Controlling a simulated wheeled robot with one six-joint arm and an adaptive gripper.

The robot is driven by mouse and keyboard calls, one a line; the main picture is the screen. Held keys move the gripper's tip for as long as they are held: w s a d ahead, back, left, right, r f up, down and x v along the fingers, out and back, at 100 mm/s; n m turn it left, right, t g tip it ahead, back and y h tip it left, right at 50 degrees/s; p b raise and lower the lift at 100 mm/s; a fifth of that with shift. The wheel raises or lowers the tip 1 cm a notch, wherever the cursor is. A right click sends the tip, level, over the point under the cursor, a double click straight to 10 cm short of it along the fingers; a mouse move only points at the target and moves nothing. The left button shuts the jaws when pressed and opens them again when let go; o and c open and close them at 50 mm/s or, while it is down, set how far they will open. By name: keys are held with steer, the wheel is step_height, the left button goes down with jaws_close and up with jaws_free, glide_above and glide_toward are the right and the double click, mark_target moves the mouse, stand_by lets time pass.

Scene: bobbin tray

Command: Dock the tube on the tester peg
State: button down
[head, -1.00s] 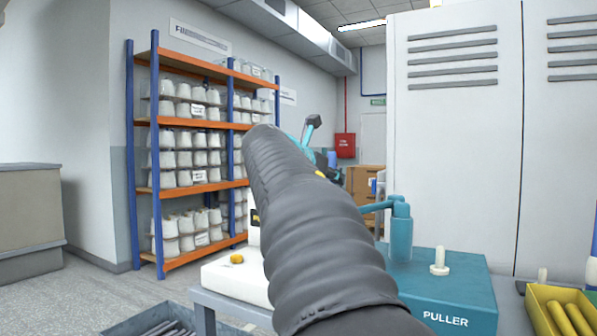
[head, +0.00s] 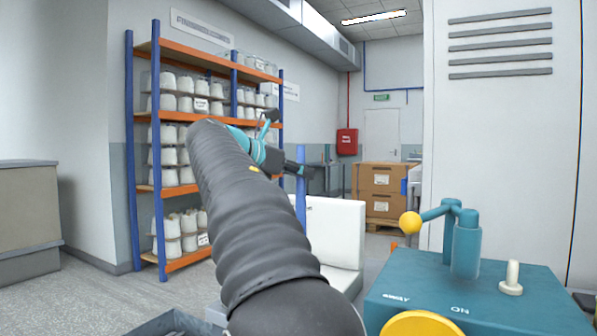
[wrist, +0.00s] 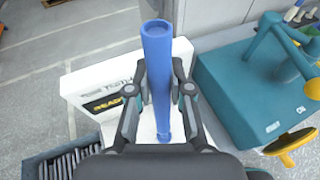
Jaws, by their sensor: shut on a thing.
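The blue tube (wrist: 157,70) stands nearly upright in my gripper (wrist: 160,90). The gripper is shut on it, with a finger on either side. In the head view the tube (head: 300,195) shows beyond my sleeved arm, beside the gripper (head: 303,172). The white tester (wrist: 100,88), with a dark READY display, lies below and behind the tube in the wrist view. In the head view part of a white body (head: 338,232), likely the tester, shows behind my arm. I cannot make out the tester peg; the tube and gripper cover much of the tester.
The teal puller (head: 480,300) stands close on the right, with a yellow-knobbed lever, a white peg (head: 511,278) and a yellow wheel (head: 422,325). A grey bin of dark rods (wrist: 62,160) is at lower left. A bobbin shelf (head: 159,150) stands behind.

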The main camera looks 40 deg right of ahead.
mark_target(297, 200)
steer(key=shift+s+f, duration=0.1)
steer(key=shift+f, duration=1.3)
steer(key=shift+f+b, duration=1)
steer(key=shift+f, duration=0.4)
steer(key=shift+r+p, duration=0.1)
steer(key=shift+p, duration=0.75)
steer(key=shift+f+b, duration=0.3)
steer(key=shift+f, duration=0.35)
steer(key=c, duration=1.3)
jaws_free()
steer(key=shift+c, duration=0.2)
steer(key=shift+p+v, duration=0.5)
steer(key=shift+v, duration=0.9)
steer(key=v, duration=0.8)
